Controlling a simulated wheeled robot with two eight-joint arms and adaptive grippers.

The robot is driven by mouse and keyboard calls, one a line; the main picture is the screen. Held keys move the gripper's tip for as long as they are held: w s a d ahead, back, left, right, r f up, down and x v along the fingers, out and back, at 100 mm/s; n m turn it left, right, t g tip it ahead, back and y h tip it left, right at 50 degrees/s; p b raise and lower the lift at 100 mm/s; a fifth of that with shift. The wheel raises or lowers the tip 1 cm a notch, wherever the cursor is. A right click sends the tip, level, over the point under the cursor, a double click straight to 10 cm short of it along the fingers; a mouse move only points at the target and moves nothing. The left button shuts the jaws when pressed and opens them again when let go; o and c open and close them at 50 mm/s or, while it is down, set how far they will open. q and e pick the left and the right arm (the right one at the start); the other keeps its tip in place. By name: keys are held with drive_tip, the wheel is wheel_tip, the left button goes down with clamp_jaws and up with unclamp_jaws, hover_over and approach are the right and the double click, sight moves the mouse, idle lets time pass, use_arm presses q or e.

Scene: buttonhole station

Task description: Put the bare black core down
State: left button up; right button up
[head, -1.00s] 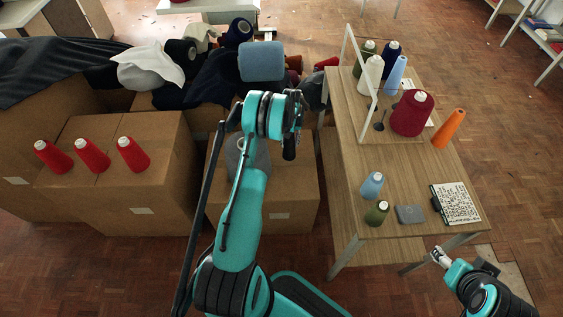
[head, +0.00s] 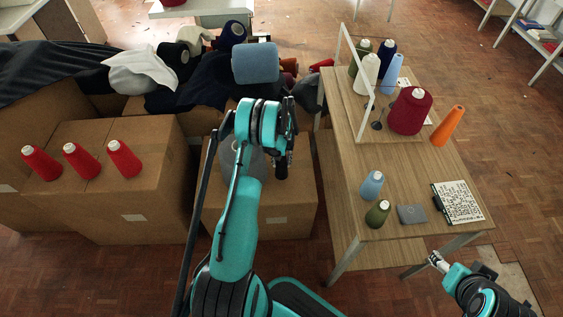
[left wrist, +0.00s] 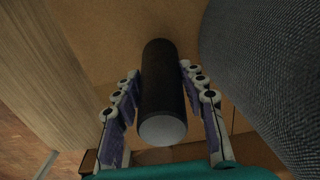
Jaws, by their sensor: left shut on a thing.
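The bare black core (left wrist: 162,85) stands out between the fingers of my left gripper (left wrist: 160,105) in the left wrist view, its pale round end toward the camera. In the head view the core (head: 281,168) shows as a short dark piece below my left gripper (head: 284,152), over the cardboard box (head: 290,208) in the middle. The gripper is shut on it. I cannot tell whether the core's far end touches the box. My right gripper (head: 437,261) is low at the right, beside the table's front edge, too small to read its fingers.
A large grey cone (head: 258,165) stands on the same box, partly behind my left arm; it fills the right of the left wrist view (left wrist: 265,60). The wooden table (head: 345,190) is close on the right. Three red cones (head: 82,160) stand on the left box.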

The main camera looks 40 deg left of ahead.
use_arm(q)
drive_tip(key=o, duration=1)
drive_tip(key=shift+f, duration=0.1)
drive_tip(key=shift+c, duration=0.2)
wheel_tip(320, 180, up, 12)
drive_tip(key=p, duration=0.4)
drive_tip(key=s+d+r+m+t, duration=0.1)
drive_tip(key=s+d+r+m, duration=0.1)
drive_tip(key=d+r, duration=0.7)
drive_tip(key=s+d+r+m+t, duration=0.15)
drive_tip(key=d+r, duration=0.35)
drive_tip(key=r, duration=0.9)
drive_tip(key=s+d+r+m+t, duration=0.2)
drive_tip(key=s+d, duration=0.4)
drive_tip(key=s, duration=0.3)
drive_tip(key=s+d+r+m+t, duration=0.2)
drive_tip(key=s+d+r, duration=0.2)
drive_tip(key=s+d, duration=0.3)
drive_tip(key=shift+s+t, duration=0.35)
drive_tip(key=shift+s, duration=0.75)
